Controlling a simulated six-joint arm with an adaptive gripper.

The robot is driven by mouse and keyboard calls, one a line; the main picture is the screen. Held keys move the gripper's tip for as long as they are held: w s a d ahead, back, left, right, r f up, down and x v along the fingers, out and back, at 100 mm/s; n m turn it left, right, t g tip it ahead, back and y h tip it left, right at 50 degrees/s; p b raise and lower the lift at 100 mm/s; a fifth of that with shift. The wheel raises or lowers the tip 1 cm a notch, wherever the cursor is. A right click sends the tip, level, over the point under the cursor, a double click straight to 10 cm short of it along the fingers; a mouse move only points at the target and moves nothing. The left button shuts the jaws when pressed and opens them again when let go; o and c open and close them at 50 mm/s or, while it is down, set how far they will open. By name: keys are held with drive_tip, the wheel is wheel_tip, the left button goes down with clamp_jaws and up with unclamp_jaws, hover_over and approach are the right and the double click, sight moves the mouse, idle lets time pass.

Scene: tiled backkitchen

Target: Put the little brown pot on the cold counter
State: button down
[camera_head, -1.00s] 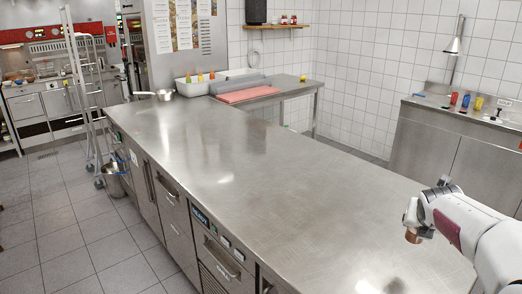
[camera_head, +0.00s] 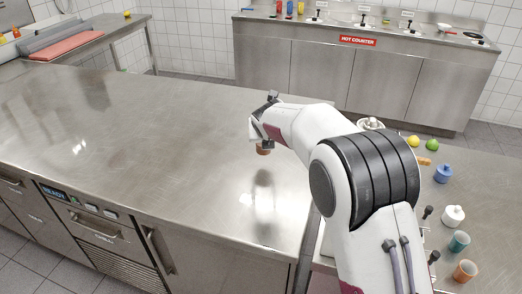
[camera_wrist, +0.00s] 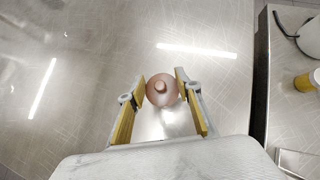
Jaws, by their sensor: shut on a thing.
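The little brown pot (camera_head: 263,151) is held between the fingers of my gripper (camera_head: 262,142), above the bare steel top of the near counter (camera_head: 130,120). The gap under the pot is hard to judge, but its reflection shows below it on the steel. In the wrist view the round lid and knob of the pot (camera_wrist: 161,90) show between the yellow-padded fingers of my gripper (camera_wrist: 160,84). The near counter has a READY display (camera_head: 53,192) and drawers on its front. My gripper hides part of the pot in the head view.
A long counter with a red HOT COUNTER sign (camera_head: 357,41) stands at the back wall. On the right, beside my arm, a surface holds a blue pot (camera_head: 443,174), a white pot (camera_head: 453,216), cups and fruit. A red board (camera_head: 66,46) lies far left. The near counter's middle is clear.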

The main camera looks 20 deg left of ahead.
sight(264, 152)
drive_tip(key=shift+f, duration=0.85)
drive_tip(key=shift+f, duration=0.1)
drive_tip(key=shift+f, duration=1.75)
drive_tip(key=shift+f, duration=0.1)
drive_tip(key=c, duration=1.4)
unclamp_jaws()
drive_tip(key=shift+v, duration=6.05)
